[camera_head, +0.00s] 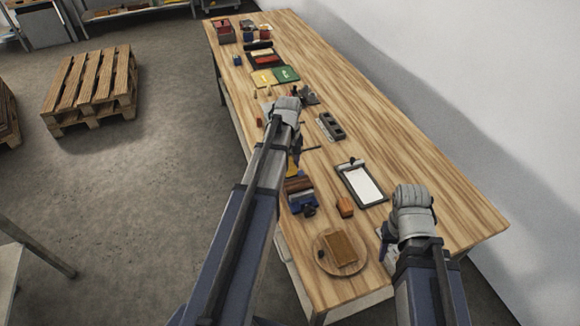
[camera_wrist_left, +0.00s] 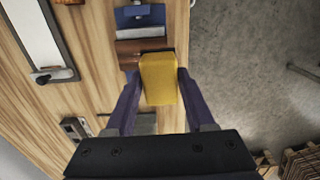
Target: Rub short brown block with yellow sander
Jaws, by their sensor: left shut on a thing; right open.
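My left gripper (camera_wrist_left: 157,82) is shut on the yellow sander (camera_wrist_left: 160,88), its purple fingers on either side. A dark pad shows at the sander's far end. A brown block (camera_wrist_left: 130,47) lies in a blue vise (camera_wrist_left: 140,17) just beyond the pad. The pad overlaps the block's edge in the left wrist view; I cannot tell whether they touch. In the head view the vise (camera_head: 305,206) stands near the table's left edge, with a bit of yellow sander (camera_head: 292,167) above it. My right gripper (camera_head: 384,243) is open by the front right, its fingers mostly hidden.
A clipboard (camera_head: 343,168) with white paper and a small orange-brown block (camera_head: 345,207) lie right of the vise. A round board (camera_head: 322,263) bears another brown block (camera_head: 341,246) in front. A grey holed block (camera_head: 330,127) lies further back. The table's right side is clear.

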